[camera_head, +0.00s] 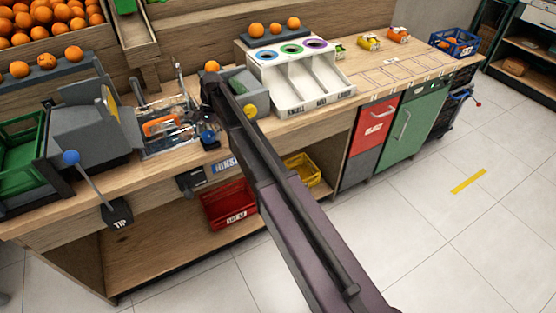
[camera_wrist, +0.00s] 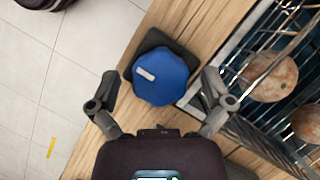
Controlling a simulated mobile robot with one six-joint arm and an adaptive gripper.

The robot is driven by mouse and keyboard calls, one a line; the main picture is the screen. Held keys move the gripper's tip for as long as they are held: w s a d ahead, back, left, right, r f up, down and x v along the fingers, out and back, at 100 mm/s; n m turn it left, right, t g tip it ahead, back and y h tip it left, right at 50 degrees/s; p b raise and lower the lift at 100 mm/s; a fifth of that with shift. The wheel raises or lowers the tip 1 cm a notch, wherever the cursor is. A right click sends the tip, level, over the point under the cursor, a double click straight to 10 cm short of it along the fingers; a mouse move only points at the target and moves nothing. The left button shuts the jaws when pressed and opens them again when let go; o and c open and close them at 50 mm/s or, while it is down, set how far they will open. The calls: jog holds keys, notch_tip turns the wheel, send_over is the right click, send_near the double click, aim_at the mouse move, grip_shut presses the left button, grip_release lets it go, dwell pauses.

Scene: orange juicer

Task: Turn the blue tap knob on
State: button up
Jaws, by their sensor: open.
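The blue tap knob (camera_wrist: 172,74) shows large in the wrist view, a faceted blue cap with a pale mark, on a dark base at the wooden counter's edge. In the head view the blue knob (camera_head: 209,138) sits at the counter's front, right of the juicer machinery. My gripper (camera_wrist: 158,88) is open, with one finger on each side of the knob in the wrist view and nothing between them clearly touched. I cannot tell how far above the knob the fingers are. In the head view my arm hides most of the gripper.
A metal-framed unit (camera_wrist: 245,75) with round brownish items stands close right of the knob in the wrist view. In the head view, a lever with a blue ball (camera_head: 71,157) stands left, a white bin unit (camera_head: 312,95) right. Floor in front is clear.

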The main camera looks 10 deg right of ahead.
jog(key=m+t+y, duration=0.1)
jog(key=m, duration=0.3)
jog(key=shift+s, duration=0.1)
jog(key=m, duration=0.2)
jog(key=m+t, duration=0.1)
jog(key=m, duration=0.1)
jog(key=shift+t+y, duration=0.3)
jog(key=m+t, duration=0.1)
jog(key=m, duration=0.3)
jog(key=m+t, duration=0.1)
jog(key=m, duration=0.3)
jog(key=shift+t, duration=0.4)
jog(key=shift+p+v, duration=0.75)
jog(key=shift+p, duration=0.05)
jog(key=a+p+v, duration=0.1)
jog(key=p+v, duration=1.1)
jog(key=v, duration=0.1)
jog(key=s+d+f+n+h+b, duration=0.2)
jog(key=s+d+f+n+b, duration=0.2)
jog(key=s+d+n, duration=0.4)
jog(key=s+d+f+n+g+h+b, duration=0.1)
jog(key=s+d+f+n+h+b, duration=0.1)
jog(key=s+d+n, duration=0.6)
jog(key=shift+s+f+n+g+b, duration=0.3)
jog(key=shift+s+f+n+b, duration=0.55)
jog(key=shift+s+f+n, duration=0.8)
